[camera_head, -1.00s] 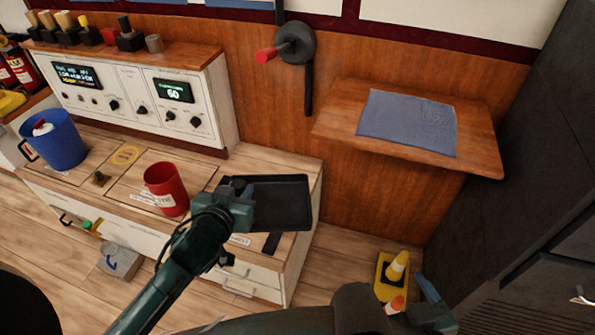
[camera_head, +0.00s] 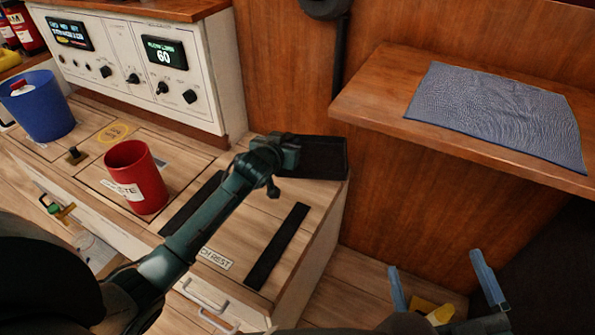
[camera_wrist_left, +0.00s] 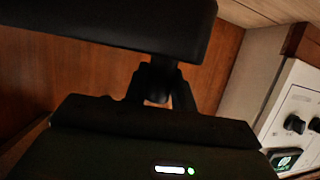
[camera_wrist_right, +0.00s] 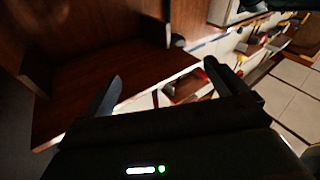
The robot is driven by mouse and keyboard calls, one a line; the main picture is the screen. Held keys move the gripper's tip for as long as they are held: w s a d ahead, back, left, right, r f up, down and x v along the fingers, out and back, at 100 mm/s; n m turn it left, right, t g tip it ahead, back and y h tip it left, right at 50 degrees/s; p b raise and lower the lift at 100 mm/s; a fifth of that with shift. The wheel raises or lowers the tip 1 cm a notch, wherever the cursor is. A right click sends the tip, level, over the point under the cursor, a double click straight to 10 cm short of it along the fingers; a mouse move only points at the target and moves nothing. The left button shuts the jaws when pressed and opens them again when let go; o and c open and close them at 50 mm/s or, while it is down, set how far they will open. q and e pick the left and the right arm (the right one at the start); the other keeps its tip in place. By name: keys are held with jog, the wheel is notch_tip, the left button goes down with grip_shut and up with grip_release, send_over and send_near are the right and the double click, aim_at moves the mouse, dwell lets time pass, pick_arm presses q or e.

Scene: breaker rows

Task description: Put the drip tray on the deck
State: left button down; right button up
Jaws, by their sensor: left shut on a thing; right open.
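The drip tray (camera_head: 322,158) is a shallow black tray in the head view, at the back right of the white bench (camera_head: 285,225). My left gripper (camera_head: 292,152) is shut on its left edge. The tray appears raised off the bench, though the gap beneath is hard to judge. In the left wrist view the dark tray (camera_wrist_left: 110,25) fills the top, beyond the fingers. My right gripper (camera_head: 440,275) is open and empty at the lower right, above the floor. The plank deck (camera_head: 350,300) shows between the bench and that gripper.
Two black rest strips (camera_head: 278,245) lie bare on the bench top. A red cup (camera_head: 137,180) and blue bucket (camera_head: 40,105) stand left. A wooden shelf (camera_head: 380,105) with a blue cloth (camera_head: 500,115) juts out right. A yellow object (camera_head: 432,312) is on the floor by my right gripper.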

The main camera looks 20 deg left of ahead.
pick_arm(q)
notch_tip(320, 180, down, 8)
jog(key=b, duration=0.3)
jog(key=shift+r, duration=0.1)
pick_arm(e)
jog(key=shift+a+m+y, duration=0.35)
jog(key=shift+m+y, duration=0.05)
jog(key=shift+y, duration=0.1)
pick_arm(q)
jog(key=shift+f, duration=0.2)
jog(key=c, duration=1.1)
grip_release()
jog(key=shift+c, duration=0.2)
